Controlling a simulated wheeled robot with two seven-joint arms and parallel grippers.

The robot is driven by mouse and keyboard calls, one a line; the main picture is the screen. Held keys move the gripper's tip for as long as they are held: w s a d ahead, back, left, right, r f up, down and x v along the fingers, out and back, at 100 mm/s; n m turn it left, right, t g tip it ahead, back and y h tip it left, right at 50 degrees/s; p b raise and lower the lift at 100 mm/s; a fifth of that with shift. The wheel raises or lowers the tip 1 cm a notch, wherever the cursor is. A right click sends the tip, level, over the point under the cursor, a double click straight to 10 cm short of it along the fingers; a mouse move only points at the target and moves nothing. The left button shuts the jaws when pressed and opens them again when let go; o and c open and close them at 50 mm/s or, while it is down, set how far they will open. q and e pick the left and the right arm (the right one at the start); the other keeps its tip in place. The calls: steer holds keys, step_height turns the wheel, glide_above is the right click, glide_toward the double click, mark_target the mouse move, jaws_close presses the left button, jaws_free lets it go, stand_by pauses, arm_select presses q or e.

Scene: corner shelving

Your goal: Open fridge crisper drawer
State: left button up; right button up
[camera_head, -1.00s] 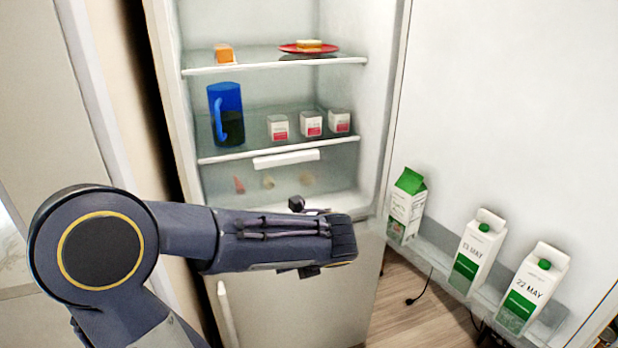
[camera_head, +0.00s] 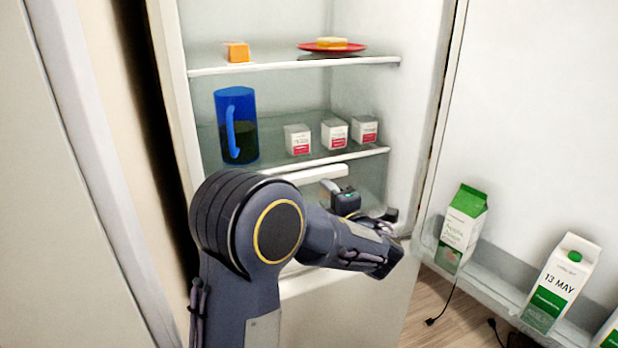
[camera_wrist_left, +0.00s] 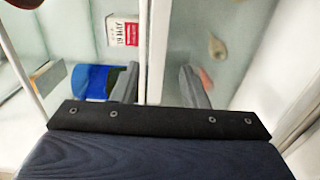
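The crisper drawer's white bar handle (camera_head: 312,175) sits just under the lower glass shelf of the open fridge. My left arm reaches in front of the drawer and hides most of its front. The drawer looks shut. My left gripper (camera_head: 328,188) is at the handle. In the left wrist view its two grey fingers (camera_wrist_left: 158,88) are spread apart, one on each side of the white handle bar (camera_wrist_left: 155,45). I cannot tell whether either finger touches the bar. Blurred produce (camera_wrist_left: 215,48) shows behind the clear drawer front. My right gripper is not in view.
A blue pitcher (camera_head: 236,125) and small white cartons (camera_head: 335,134) stand on the shelf above. A red plate (camera_head: 332,48) and an orange block (camera_head: 238,52) are higher. The open door at right holds milk cartons (camera_head: 560,285). A wall stands close at left.

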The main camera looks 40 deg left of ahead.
mark_target(313, 180)
arm_select(q)
steer(key=b+x, duration=0.1)
steer(key=x, duration=0.6)
jaws_close()
